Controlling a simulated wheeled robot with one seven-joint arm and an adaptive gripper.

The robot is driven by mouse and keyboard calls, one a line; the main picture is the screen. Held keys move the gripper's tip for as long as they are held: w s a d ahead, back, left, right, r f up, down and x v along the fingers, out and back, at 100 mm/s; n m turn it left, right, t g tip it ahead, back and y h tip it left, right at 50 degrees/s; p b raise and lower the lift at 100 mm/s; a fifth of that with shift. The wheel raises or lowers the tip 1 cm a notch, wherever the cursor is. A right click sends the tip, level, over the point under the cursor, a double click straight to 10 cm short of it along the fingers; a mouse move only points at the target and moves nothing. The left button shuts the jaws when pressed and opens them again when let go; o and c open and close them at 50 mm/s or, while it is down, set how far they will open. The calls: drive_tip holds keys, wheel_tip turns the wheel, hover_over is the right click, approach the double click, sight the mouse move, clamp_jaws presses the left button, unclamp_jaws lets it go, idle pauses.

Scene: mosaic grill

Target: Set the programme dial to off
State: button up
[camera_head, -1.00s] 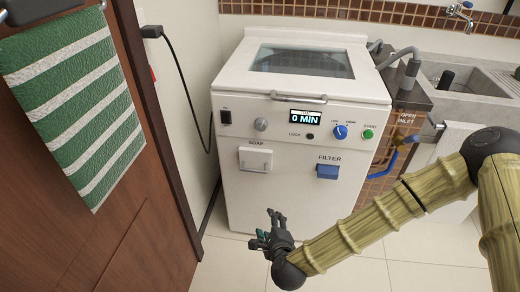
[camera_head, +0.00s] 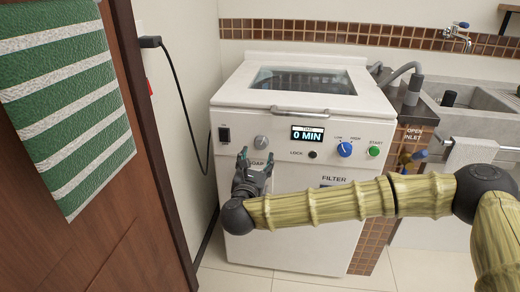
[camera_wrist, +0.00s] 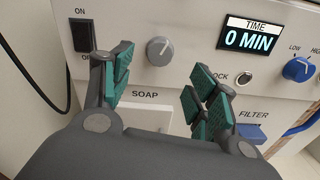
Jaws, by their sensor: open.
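A white washing machine (camera_head: 300,235) faces me. A grey round knob (camera_head: 261,142) is on the left of its control panel; it also shows in the wrist view (camera_wrist: 160,51), with a light mark that seems to point to the upper right. A blue knob (camera_head: 345,149) labelled LOW and HIGH sits further right. No label reads "programme", so I cannot tell for certain which is the programme dial. My gripper (camera_head: 256,158) is open and empty, in front of the panel just below the grey knob. In the wrist view the knob shows between and beyond the fingertips (camera_wrist: 163,65), apparently untouched.
The ON/OFF rocker switch (camera_head: 224,135) is left of the grey knob. The display (camera_head: 308,134) reads 0 MIN, with the LOCK button (camera_head: 312,154) below it and the green START button (camera_head: 374,151) at right. My gripper partly hides the SOAP drawer (camera_wrist: 148,113). A towel (camera_head: 65,105) hangs at left.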

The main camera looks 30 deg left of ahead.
sight(261, 146)
drive_tip(key=x, duration=0.7)
drive_tip(key=shift+w+a, duration=0.1)
drive_tip(key=shift+w, duration=0.15)
drive_tip(key=shift+f, duration=0.1)
drive_tip(key=c, duration=1)
